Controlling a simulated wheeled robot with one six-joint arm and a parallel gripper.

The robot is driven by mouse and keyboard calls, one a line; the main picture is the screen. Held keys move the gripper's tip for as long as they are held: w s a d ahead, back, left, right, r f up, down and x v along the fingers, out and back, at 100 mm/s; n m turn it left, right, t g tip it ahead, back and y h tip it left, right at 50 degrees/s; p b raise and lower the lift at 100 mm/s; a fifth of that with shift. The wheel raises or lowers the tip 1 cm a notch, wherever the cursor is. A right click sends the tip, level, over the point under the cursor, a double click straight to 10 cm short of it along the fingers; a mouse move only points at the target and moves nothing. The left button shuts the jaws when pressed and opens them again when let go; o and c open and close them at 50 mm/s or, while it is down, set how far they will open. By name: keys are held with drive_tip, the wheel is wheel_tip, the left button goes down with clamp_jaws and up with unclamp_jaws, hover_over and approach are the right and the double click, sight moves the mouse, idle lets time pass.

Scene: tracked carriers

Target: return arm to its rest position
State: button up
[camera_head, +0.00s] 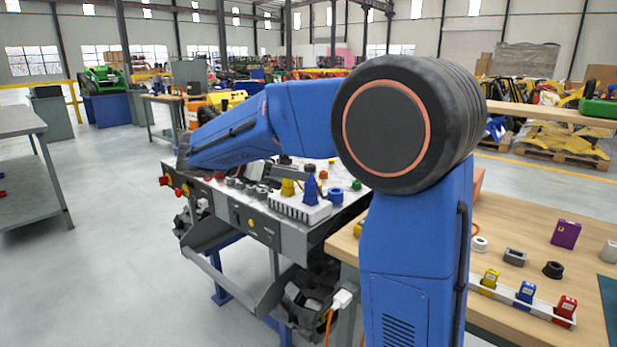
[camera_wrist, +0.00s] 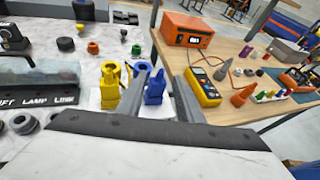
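My blue arm reaches leftward across the head view, out over a grey tracked carrier (camera_head: 262,226). My gripper (camera_wrist: 161,72) shows in the wrist view as two grey fingers standing apart, with nothing visibly clamped between them. A blue fitting (camera_wrist: 155,88) appears in the gap, seemingly beyond the fingers and partly hidden by them. A yellow fitting (camera_wrist: 109,88) stands just left of it.
A wooden bench (camera_head: 510,230) at right holds small parts and a white rack (camera_head: 515,300) with yellow, blue and red pieces. The wrist view shows an orange instrument (camera_wrist: 186,36) and a yellow meter (camera_wrist: 203,88). A grey table (camera_head: 25,122) stands far left. Open floor lies between.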

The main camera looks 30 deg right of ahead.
drive_tip(key=v, duration=0.8)
drive_tip(key=s+d+f+m+y, duration=0.3)
drive_tip(key=s+f, duration=0.1)
drive_tip(key=s, duration=0.4)
drive_tip(key=s+d+f+m+y, duration=0.3)
drive_tip(key=s+f+m+y, duration=0.15)
drive_tip(key=s, duration=0.35)
drive_tip(key=s+a+f+m+t+y, duration=0.2)
drive_tip(key=s+f+m+y, duration=0.1)
drive_tip(key=s+f+m, duration=0.3)
drive_tip(key=s+a+f+m+t+y, duration=0.2)
drive_tip(key=s+f+m, duration=0.3)
drive_tip(key=s, duration=0.3)
drive_tip(key=shift+s+a+f+m+t+y, duration=0.25)
drive_tip(key=shift+a+f+m+t+y, duration=0.15)
drive_tip(key=shift+a+f+y, duration=0.3)
drive_tip(key=shift+d, duration=0.1)
drive_tip(key=shift+c, duration=0.6)
drive_tip(key=shift+w, duration=0.1)
